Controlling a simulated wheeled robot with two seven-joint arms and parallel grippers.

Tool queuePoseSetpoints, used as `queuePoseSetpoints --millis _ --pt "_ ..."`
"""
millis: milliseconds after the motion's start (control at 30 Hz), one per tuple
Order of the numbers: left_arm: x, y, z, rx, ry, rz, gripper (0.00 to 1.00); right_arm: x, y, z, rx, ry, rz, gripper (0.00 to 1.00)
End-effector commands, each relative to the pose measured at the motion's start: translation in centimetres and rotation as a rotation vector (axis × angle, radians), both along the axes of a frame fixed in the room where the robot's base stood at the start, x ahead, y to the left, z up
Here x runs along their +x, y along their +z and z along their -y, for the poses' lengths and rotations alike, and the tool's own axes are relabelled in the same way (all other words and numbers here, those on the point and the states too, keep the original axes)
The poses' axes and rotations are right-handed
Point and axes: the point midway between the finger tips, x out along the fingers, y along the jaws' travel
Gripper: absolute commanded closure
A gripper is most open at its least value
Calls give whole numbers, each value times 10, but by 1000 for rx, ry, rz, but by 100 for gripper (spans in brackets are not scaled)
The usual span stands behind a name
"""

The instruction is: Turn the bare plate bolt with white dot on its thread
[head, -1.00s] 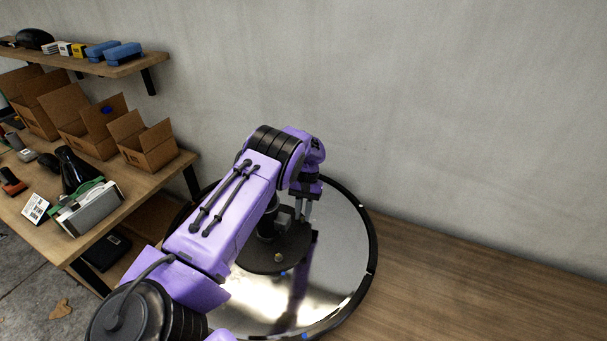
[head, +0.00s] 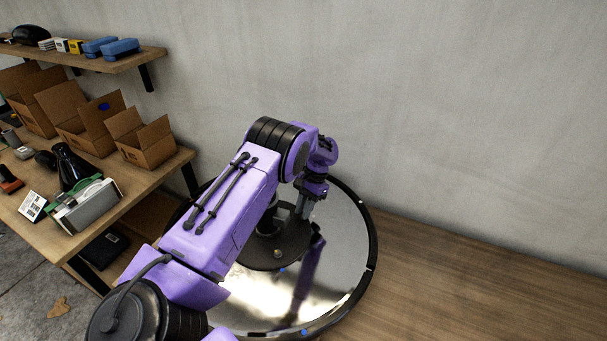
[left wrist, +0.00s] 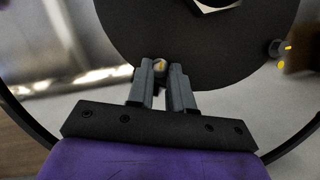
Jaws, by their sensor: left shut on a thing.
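My left gripper (head: 308,214) reaches down to the right edge of the black round plate (head: 262,259) on the shiny chair base. In the left wrist view my left gripper (left wrist: 161,70) is shut, its two grey fingertips on either side of a small bolt head (left wrist: 160,65) at the plate's edge. The head carries a pale yellowish mark; its thread is hidden. Another bolt (left wrist: 277,48) with yellow marks beside it sits at the plate's right edge. In the head view a brass-coloured bolt (head: 277,254) stands at the plate's front edge. My right gripper is not in view.
The mirror-like round base (head: 345,270) with a dark rim lies on a wooden surface (head: 450,290). A grey wall stands behind. At left, a workbench (head: 120,218) carries cardboard boxes (head: 146,140) and tools, under a shelf (head: 110,65). The wooden surface at right is clear.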

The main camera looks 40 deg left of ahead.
Motion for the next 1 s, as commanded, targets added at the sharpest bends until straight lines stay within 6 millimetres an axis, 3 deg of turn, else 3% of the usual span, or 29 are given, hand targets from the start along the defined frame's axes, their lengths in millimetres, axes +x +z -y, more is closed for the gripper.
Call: queuePoseSetpoints --millis 1000 --pt "-4 4 8 2 -954 1 100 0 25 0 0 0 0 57"
